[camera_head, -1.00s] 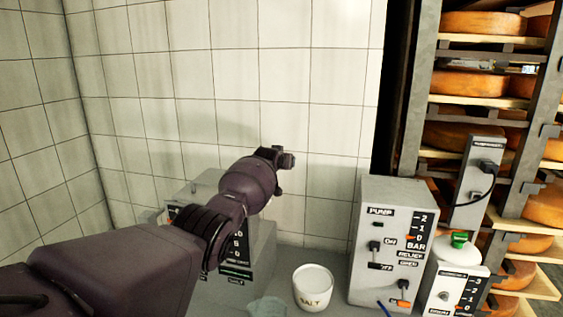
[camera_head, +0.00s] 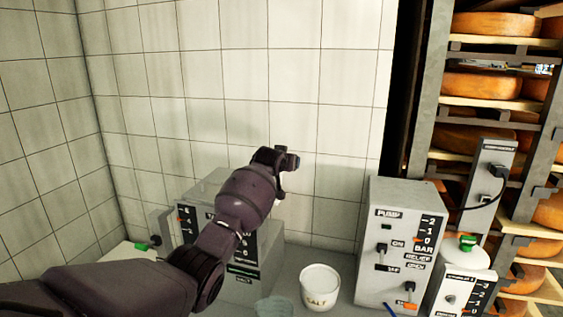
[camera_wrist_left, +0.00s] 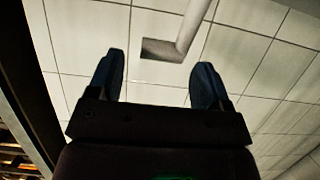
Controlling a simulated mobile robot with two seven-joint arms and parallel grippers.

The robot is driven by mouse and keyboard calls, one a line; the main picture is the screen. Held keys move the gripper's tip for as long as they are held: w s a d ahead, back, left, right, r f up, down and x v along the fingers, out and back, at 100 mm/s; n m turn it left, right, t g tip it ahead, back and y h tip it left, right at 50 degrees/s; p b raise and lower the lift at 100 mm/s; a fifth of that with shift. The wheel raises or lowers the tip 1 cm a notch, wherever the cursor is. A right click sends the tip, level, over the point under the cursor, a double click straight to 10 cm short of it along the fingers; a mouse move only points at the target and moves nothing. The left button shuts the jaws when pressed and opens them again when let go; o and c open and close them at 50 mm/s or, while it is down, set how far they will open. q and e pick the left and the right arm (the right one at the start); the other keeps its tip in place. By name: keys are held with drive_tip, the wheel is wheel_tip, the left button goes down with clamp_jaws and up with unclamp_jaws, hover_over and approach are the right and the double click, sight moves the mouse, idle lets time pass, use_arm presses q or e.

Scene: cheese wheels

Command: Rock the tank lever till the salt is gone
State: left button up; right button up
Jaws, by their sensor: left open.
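A grey box with scale markings (camera_head: 200,190) stands at the left, largely hidden behind my left arm. A green-tipped part (camera_head: 142,246), which looks like a lever, sticks out at its left side. A green bar and a small label show low on the box front; the scale readings are partly covered. My left gripper (camera_head: 284,162) is raised in front of the tiled wall, above and right of the box, apart from the lever. In the left wrist view its two fingers (camera_wrist_left: 158,82) are spread with nothing between them. My right gripper is not in view.
A white tub labelled salt (camera_head: 320,290) and a translucent cup (camera_head: 273,306) stand on the grey counter. A pump box (camera_head: 400,245) and a smaller unit with a green knob (camera_head: 467,241) stand right. Cheese shelves (camera_head: 490,67) fill the right side.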

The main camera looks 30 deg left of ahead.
use_arm(q)
drive_tip(key=shift+v, duration=2.3)
